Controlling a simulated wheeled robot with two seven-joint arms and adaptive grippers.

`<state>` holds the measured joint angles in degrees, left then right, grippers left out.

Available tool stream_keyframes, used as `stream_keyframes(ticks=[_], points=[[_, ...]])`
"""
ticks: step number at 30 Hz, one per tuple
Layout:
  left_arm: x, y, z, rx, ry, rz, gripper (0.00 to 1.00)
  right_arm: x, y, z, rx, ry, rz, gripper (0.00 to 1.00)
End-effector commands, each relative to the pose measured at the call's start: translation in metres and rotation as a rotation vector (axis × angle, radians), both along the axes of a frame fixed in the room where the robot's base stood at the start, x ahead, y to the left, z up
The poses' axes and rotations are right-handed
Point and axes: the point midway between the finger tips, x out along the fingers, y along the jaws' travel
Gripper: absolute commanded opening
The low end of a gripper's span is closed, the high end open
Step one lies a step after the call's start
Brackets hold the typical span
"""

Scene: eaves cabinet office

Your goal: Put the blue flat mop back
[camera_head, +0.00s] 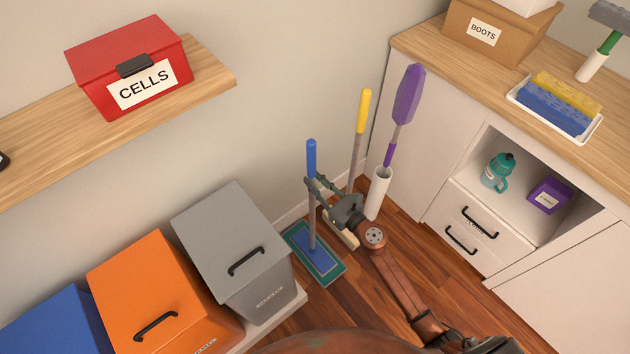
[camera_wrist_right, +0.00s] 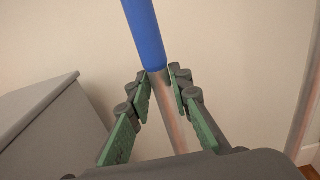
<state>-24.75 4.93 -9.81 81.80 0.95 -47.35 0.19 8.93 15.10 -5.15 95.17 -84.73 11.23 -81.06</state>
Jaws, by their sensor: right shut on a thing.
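The blue flat mop (camera_head: 312,222) stands nearly upright in the corner, with a blue grip, a grey pole and a flat blue pad with a green border on or just above the floor; which, I cannot tell. My right gripper (camera_head: 313,188) is shut on its pole, just below the blue grip. In the right wrist view the mop (camera_wrist_right: 145,35) rises between the fingertips of my right gripper (camera_wrist_right: 161,80). My left gripper is not in view.
A yellow-handled tool (camera_head: 359,130) and a purple duster (camera_head: 408,95) in a white holder (camera_head: 378,193) stand right of the mop. A grey bin (camera_head: 225,235) and an orange bin (camera_head: 140,280) stand left. A white cabinet (camera_head: 425,150) is at right. Wooden floor (camera_head: 345,305) shows in front.

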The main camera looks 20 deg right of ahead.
Motion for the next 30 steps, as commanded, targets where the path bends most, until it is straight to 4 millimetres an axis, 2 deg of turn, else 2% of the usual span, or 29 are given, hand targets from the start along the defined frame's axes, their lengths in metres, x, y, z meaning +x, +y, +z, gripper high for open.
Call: stream_keyframes(ticks=[4, 5, 12, 24, 30], points=[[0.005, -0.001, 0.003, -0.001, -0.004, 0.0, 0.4, 0.0, 0.0, -0.001, 0.001, -0.002, 0.0, 0.0], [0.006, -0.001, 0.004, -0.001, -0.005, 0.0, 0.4, 0.0, 0.0, -0.002, 0.0, 0.0, 0.0, 0.2], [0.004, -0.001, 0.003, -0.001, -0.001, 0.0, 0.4, 0.0, 0.0, -0.002, 0.0, 0.0, 0.0, 0.36], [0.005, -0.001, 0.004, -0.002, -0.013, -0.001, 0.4, 0.0, 0.0, 0.002, 0.0, 0.0, 0.0, 0.36], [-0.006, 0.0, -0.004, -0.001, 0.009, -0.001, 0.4, -0.037, -0.014, -0.001, 0.0, 0.004, -0.002, 0.36]])
